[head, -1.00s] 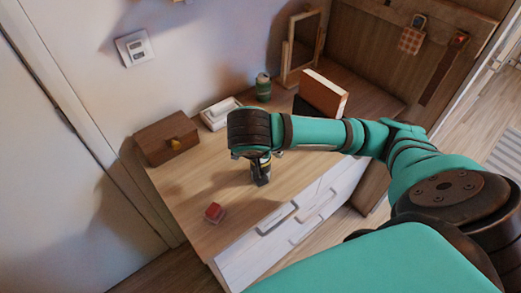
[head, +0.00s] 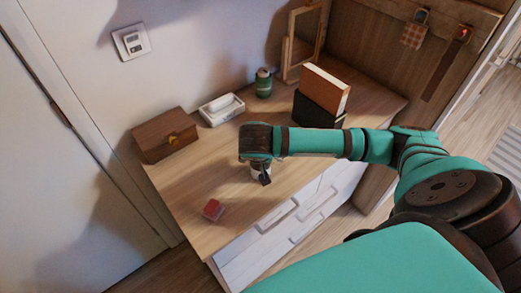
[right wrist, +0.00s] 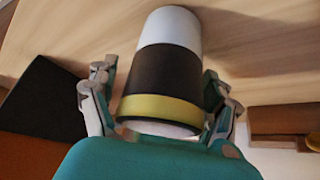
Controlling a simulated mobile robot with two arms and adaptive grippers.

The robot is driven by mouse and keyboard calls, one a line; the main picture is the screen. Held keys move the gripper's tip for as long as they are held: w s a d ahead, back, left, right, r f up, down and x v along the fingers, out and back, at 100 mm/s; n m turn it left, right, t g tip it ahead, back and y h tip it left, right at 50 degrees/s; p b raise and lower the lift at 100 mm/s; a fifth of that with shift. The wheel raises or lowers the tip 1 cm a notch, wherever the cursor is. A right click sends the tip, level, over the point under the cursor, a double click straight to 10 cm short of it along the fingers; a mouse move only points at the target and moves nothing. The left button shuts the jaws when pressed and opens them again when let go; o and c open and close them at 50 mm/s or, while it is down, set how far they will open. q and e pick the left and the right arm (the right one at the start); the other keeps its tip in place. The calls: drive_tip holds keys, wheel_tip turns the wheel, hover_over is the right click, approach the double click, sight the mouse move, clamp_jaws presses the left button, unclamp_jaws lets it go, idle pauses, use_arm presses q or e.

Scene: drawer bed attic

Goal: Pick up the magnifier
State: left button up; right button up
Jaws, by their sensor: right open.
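A tapered cylinder with a white end, a dark middle and a gold band (right wrist: 165,75) stands on the desk; it may be the magnifier, but I see no lens. My right gripper (right wrist: 158,73) is open, with one finger on each side of the cylinder. I cannot tell whether either finger touches it. In the head view my right gripper (head: 263,172) is low over the desk, and my wrist hides most of the cylinder. My left gripper is not in view.
The desk front-left is mostly clear.

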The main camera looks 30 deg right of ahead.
drive_tip(key=c, duration=1.4)
drive_tip(key=shift+o, duration=0.2)
drive_tip(key=shift+r, duration=0.1)
drive_tip(key=shift+r, duration=0.4)
drive_tip(key=shift+s+a+r+b, duration=0.1)
drive_tip(key=shift+s+r+b, duration=0.1)
drive_tip(key=shift+r, duration=0.45)
drive_tip(key=shift+s+a+r+b, duration=0.1)
drive_tip(key=shift+s+r+b, duration=0.1)
drive_tip(key=shift+r, duration=0.4)
drive_tip(key=s, duration=0.3)
drive_tip(key=s+a, duration=0.1)
drive_tip(key=s, duration=0.2)
drive_tip(key=s+a+r, duration=0.1)
drive_tip(key=s, duration=0.2)
drive_tip(key=shift+b, duration=0.4)
drive_tip(key=shift+s+a+r+p, duration=0.1)
drive_tip(key=shift+s+a+p, duration=0.1)
drive_tip(key=shift+s+p, duration=0.8)
drive_tip(key=shift+s+a+r+p, duration=0.15)
drive_tip(key=shift+s+a+p, duration=0.05)
drive_tip(key=shift+s+p, duration=0.8)
drive_tip(key=shift+s+a+r+p, duration=0.1)
drive_tip(key=shift+s+a+p, duration=0.1)
drive_tip(key=shift+s+p, duration=0.8)
